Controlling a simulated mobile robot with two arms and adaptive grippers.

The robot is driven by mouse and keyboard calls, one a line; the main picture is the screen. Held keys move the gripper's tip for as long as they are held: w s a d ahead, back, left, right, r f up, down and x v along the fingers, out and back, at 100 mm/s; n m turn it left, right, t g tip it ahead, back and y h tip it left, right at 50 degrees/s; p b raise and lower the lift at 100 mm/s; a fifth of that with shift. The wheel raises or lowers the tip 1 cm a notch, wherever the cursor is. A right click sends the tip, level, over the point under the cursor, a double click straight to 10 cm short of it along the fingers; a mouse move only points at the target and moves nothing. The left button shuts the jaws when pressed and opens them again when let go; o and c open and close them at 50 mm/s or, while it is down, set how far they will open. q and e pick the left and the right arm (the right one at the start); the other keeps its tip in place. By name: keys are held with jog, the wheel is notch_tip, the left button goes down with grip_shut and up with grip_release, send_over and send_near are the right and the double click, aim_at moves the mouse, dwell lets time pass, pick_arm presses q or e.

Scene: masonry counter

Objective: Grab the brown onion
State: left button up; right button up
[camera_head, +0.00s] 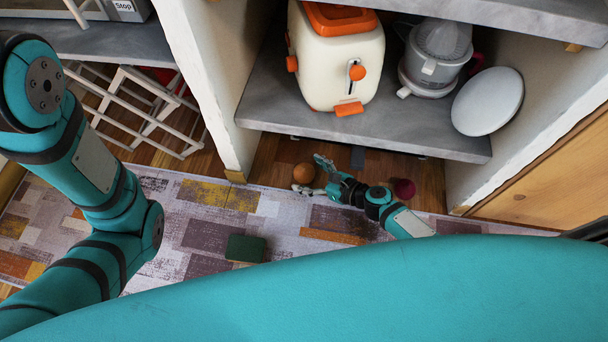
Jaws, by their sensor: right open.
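A small round brown onion (304,173) lies on the wooden floor under the grey shelf, at the edge of the patterned rug. My right gripper (312,175) is low by the floor, just right of the onion, with its fingers open towards it. One finger reaches past the near side of the onion; I cannot tell whether it touches. My left arm comes in from the left, and its gripper is out of view.
A dark red round thing (404,189) lies right of my right wrist. A dark green block (245,248) lies on the rug (200,230). The low shelf (290,120) with a cream toaster (335,65) and a juicer (436,55) overhangs the floor. A white rack (150,105) stands left.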

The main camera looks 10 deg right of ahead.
jog(key=shift+w+a+f, duration=0.2)
jog(key=shift+w+a, duration=0.1)
jog(key=shift+w, duration=0.15)
jog(key=c, duration=1.3)
